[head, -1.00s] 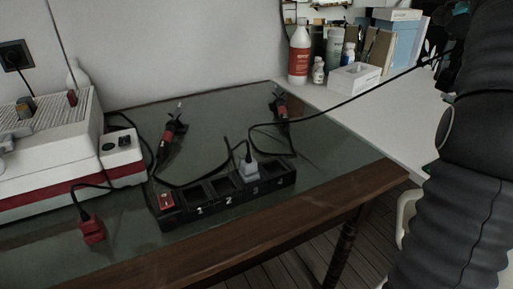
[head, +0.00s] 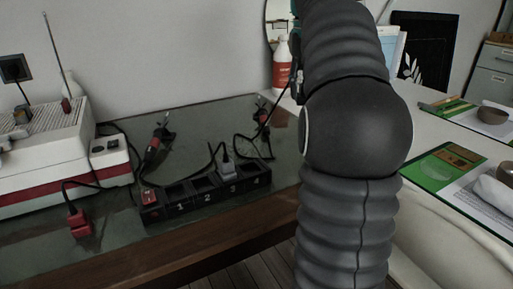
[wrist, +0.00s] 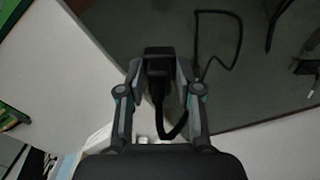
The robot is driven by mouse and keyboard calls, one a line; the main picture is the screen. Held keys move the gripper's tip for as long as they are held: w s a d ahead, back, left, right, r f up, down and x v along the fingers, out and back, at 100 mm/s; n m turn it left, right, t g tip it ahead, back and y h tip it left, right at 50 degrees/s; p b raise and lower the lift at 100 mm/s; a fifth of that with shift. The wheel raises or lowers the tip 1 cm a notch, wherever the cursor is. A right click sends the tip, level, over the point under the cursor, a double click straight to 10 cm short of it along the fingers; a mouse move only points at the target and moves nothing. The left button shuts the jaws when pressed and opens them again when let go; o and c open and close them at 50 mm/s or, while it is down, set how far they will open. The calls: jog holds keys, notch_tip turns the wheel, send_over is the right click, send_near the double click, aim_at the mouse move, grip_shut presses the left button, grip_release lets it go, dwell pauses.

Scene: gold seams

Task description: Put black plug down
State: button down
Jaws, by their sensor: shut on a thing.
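In the wrist view my gripper (wrist: 160,72) is shut on the black plug (wrist: 158,52). The plug sits between the two fingertips, and its black cord (wrist: 168,130) loops down beside the fingers. Behind the plug in that view is the dark green table top (wrist: 260,90), with a pale surface to the left; I cannot tell how high the plug is above them.
On the green table (head: 215,122) stands a black power strip (head: 209,202) with a grey plug (head: 227,167) in it. A white desk with green boards (head: 448,165) lies right.

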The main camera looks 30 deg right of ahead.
jog(key=n, duration=0.1)
jog(key=a+f+n, duration=0.1)
jog(key=n, duration=0.1)
jog(key=s+a+f+n, duration=0.1)
jog(key=n, duration=0.1)
jog(key=shift+a+f, duration=0.1)
jog(key=shift+f, duration=0.15)
jog(key=w+a+f, duration=0.1)
jog(key=w+f, duration=0.1)
jog(key=w, duration=0.1)
jog(key=w+a+f, duration=0.2)
jog(key=w, duration=0.2)
jog(key=w+a+f, duration=0.1)
jog(key=w+f, duration=0.2)
jog(key=shift+w+a, duration=0.3)
jog(key=shift+a, duration=0.05)
jog(key=shift+f+b, duration=0.6)
jog(key=shift+f, duration=1.5)
jog(key=shift+f, duration=0.6)
jog(key=c, duration=0.8)
grip_release()
jog(key=shift+o, duration=0.2)
jog(key=shift+r, duration=0.1)
notch_tip(320, 180, up, 13)
jog(key=p, duration=0.2)
jog(key=shift+a, duration=0.25)
